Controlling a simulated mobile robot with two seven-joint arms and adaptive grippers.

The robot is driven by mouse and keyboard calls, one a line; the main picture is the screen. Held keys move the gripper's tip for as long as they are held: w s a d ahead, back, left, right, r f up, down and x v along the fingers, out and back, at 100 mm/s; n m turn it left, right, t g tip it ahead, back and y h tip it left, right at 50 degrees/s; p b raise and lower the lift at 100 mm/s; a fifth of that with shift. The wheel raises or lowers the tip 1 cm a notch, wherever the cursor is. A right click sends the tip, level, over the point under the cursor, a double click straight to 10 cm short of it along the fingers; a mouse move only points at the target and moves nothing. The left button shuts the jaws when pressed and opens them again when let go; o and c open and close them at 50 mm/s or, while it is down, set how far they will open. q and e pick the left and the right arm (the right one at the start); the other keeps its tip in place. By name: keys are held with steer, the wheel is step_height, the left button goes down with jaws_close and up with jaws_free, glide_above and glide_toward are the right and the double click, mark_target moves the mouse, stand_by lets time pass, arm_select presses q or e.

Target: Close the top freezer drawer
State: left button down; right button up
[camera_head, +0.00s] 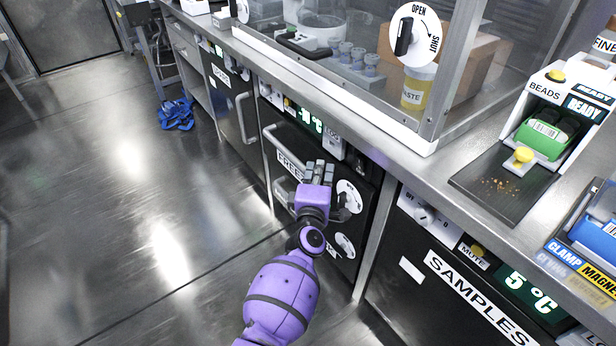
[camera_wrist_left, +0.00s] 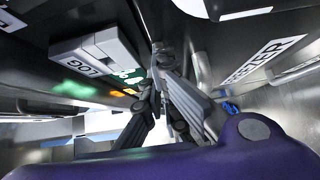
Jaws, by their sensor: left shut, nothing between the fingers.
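The freezer (camera_head: 366,222) is a dark unit under the counter, with a partly covered FREEZER label (camera_head: 290,163), grey handles and round white dials on its front. My purple left arm reaches to its upper part, and my left gripper (camera_head: 318,170) is shut and empty close in front of it. The gripper covers part of the top drawer area, so I cannot tell how far the drawer stands out. In the left wrist view the shut grey fingers (camera_wrist_left: 165,85) are beside a dark front with the FREEZER label (camera_wrist_left: 262,60). My right gripper is not in view.
A steel counter (camera_head: 400,160) with a glass enclosure runs above the freezer. A SAMPLES unit (camera_head: 440,265) stands to its right and another dark cabinet (camera_head: 228,108) to its left. The floor at left is open, with a blue heap (camera_head: 177,114) farther back.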

arm_select(q)
steer(key=shift+w+d, duration=0.5)
steer(key=shift+d, duration=0.25)
steer(key=shift+w+d+r, duration=0.1)
steer(key=shift+d+r, duration=0.1)
steer(key=shift+r, duration=0.05)
